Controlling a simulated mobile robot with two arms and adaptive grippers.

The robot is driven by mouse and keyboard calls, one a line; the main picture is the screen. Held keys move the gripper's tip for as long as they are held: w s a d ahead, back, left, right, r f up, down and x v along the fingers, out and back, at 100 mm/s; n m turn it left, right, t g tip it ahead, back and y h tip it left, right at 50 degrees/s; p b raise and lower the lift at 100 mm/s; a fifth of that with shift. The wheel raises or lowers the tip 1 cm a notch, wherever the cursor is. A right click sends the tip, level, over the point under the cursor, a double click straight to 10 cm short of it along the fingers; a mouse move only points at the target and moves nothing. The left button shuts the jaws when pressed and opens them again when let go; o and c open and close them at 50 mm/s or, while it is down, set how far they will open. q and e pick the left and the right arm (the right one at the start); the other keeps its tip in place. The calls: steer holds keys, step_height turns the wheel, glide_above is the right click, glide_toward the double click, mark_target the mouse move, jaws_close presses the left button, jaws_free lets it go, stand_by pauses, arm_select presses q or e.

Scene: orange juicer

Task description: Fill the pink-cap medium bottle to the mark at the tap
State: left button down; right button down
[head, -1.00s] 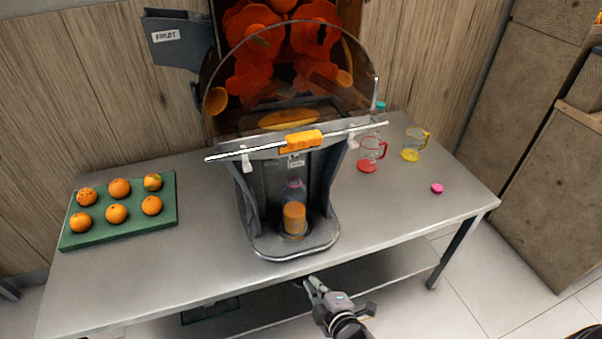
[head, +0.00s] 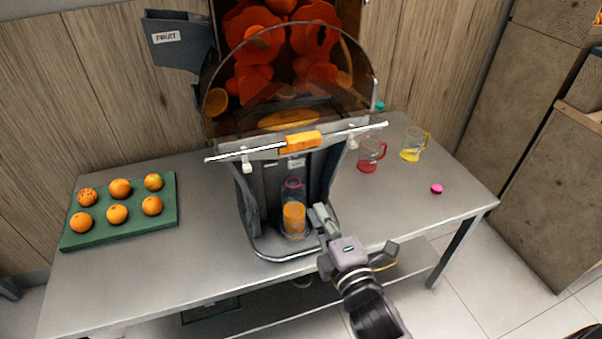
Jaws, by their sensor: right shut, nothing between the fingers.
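A clear bottle (head: 294,206) with a pink ring at its neck stands upright in the bay of the juicer (head: 262,205), under the front panel. Orange juice fills its lower part, roughly half its height. I cannot make out a mark on it. The tap itself is not clearly visible. A pink cap (head: 436,188) lies apart on the table at the right. My right gripper (head: 322,216) is shut and empty, just right of the bottle's lower part at the bay's front. I cannot tell whether it touches the bottle. My left gripper is out of view.
A green tray (head: 70,240) with several oranges lies at the left of the steel table (head: 180,268). A red-based jug (head: 371,154) and a yellow-based jug (head: 414,146) stand right of the juicer. The table's front right is clear.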

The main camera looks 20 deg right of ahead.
mark_target(297, 166)
steer(key=w+p, duration=0.1)
steer(key=w, duration=0.5)
steer(key=w+p, duration=0.1)
steer(key=w, duration=0.5)
steer(key=shift+w+a, duration=0.2)
steer(key=shift+w, duration=0.15)
steer(key=b, duration=0.2)
steer(key=w+f+t+b, duration=0.1)
steer(key=shift+w+b, duration=0.25)
steer(key=shift+b, duration=0.15)
stand_by(5.8)
